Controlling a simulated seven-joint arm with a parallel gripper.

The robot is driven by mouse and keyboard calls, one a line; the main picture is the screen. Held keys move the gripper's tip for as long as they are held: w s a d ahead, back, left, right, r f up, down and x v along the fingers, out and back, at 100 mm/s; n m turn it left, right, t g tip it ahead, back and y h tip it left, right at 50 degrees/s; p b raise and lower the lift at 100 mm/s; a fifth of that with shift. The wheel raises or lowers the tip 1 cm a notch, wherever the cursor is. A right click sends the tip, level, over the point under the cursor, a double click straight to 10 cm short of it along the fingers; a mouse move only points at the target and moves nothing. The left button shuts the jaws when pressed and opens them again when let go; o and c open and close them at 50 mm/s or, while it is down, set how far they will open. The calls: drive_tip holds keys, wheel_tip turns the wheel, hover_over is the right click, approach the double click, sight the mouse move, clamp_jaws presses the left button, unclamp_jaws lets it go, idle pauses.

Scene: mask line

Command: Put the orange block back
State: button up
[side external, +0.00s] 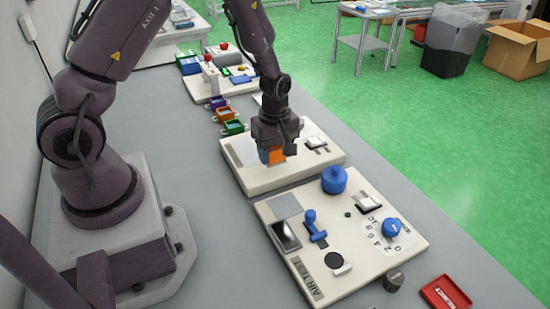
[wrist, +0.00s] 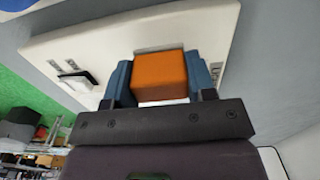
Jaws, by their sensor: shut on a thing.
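The orange block (side external: 276,156) is between the fingers of my gripper (side external: 272,150), over the left part of a cream panel (side external: 262,186) in the side external view. In the wrist view the orange block (wrist: 160,77) sits between the two blue fingers of my gripper (wrist: 160,85), which are shut on it. The cream panel (wrist: 90,40) lies beyond the block there. A grey recessed area shows just beside the block on the panel. I cannot tell whether the block touches the panel.
A second cream panel (side external: 345,275) with a blue knob (side external: 334,179), a blue lever (side external: 314,226) and a dial (side external: 391,228) stands in front. Small coloured bins (side external: 227,115) lie behind. A red tray (side external: 445,293) is at the front right.

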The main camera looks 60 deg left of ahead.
drive_tip(key=shift+f, duration=1.1)
drive_tip(key=shift+f, duration=0.1)
drive_tip(key=o, duration=0.9)
drive_tip(key=shift+o, duration=0.2)
